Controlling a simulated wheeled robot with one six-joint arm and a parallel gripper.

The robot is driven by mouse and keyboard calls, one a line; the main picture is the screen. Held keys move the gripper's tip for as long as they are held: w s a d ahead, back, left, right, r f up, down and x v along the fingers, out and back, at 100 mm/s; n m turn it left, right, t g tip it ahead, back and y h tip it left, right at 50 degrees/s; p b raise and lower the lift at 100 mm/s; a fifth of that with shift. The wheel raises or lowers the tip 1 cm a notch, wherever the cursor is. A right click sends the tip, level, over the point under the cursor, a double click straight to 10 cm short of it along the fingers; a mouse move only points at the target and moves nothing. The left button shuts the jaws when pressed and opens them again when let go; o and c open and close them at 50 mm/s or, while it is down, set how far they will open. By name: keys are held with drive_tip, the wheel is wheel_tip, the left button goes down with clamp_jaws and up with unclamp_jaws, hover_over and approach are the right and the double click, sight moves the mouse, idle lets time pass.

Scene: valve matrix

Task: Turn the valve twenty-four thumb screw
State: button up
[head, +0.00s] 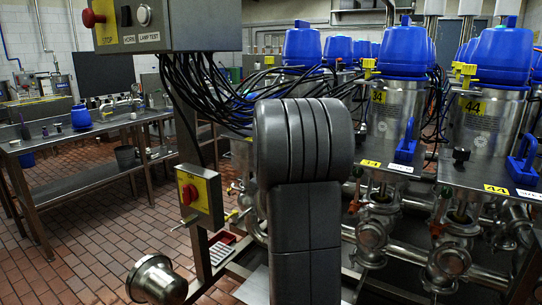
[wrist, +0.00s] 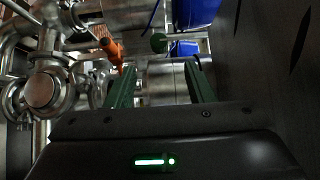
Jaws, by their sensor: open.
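My gripper (wrist: 160,68) shows in the wrist view with its two green fingers apart and nothing between them. Beyond the fingertips is a small dark green knob (wrist: 158,43), apart from them; I cannot tell whether it is the valve twenty-four thumb screw. No label 24 is readable in either view. In the head view my dark arm fills the centre and hides the gripper and part of the valve row. Dark knobs show on the neighbouring plates, one by valve 34 (head: 358,171) and one by valve 44 (head: 460,156).
In the wrist view, steel pipework (wrist: 40,92) and an orange part (wrist: 111,50) lie left, blue parts (wrist: 185,48) ahead, and a dark surface right. In the head view, a control box (head: 200,195) and hanging black cables (head: 205,90) stand beside my arm. Tiled floor left is open.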

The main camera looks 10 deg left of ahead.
drive_tip(key=x, duration=1)
drive_tip(key=shift+w+a+f+p, duration=0.1)
drive_tip(key=shift+w+p, duration=0.2)
drive_tip(key=shift+p, duration=0.05)
drive_tip(key=c, duration=1)
drive_tip(key=n+p, duration=0.1)
drive_tip(key=g+h+p, duration=0.1)
drive_tip(key=p, duration=0.1)
drive_tip(key=shift+r+n+g, duration=0.3)
drive_tip(key=shift+r+n, duration=0.05)
drive_tip(key=shift+n, duration=0.05)
drive_tip(key=shift+f, duration=0.2)
